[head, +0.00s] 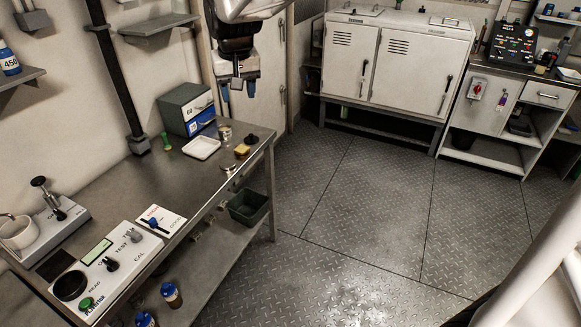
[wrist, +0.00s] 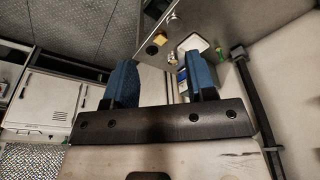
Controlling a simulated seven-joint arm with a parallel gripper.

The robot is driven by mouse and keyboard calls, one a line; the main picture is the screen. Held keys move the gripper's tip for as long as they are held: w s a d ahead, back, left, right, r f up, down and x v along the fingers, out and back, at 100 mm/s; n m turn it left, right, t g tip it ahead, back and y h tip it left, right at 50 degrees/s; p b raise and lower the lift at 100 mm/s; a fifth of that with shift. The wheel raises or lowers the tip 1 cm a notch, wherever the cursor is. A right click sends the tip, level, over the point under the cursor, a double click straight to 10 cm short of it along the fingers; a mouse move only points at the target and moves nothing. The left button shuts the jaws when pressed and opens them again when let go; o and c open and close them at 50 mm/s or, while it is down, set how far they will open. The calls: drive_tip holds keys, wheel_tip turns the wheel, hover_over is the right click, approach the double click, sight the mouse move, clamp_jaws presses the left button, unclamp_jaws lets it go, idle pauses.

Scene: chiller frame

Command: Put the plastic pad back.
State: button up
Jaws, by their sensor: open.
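My gripper (head: 238,90) hangs in the air above the far end of the metal workbench (head: 130,190), with its two blue fingers apart and nothing between them. In the wrist view the fingers (wrist: 161,80) are also spread and empty. I cannot tell for sure which thing is the plastic pad. A small yellow block (head: 242,149) lies near the bench's far right edge, apart from and below my gripper; it also shows in the wrist view (wrist: 159,39). A white shallow tray (head: 202,148) lies to its left and looks empty.
A small round dish (head: 224,131) and dark small items sit near the bench edge. A tester panel (head: 108,262) fills the near end. The floor is clear.

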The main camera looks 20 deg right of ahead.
drive_tip(key=s+d+f, duration=0.2)
drive_tip(key=s, duration=0.8)
drive_tip(key=s+d+f, duration=0.2)
drive_tip(key=s+f, duration=0.1)
drive_tip(key=s, duration=0.8)
drive_tip(key=s+d+f, duration=0.2)
drive_tip(key=s+f, duration=0.1)
drive_tip(key=s, duration=0.8)
drive_tip(key=shift+d+f, duration=0.2)
drive_tip(key=shift+d, duration=0.15)
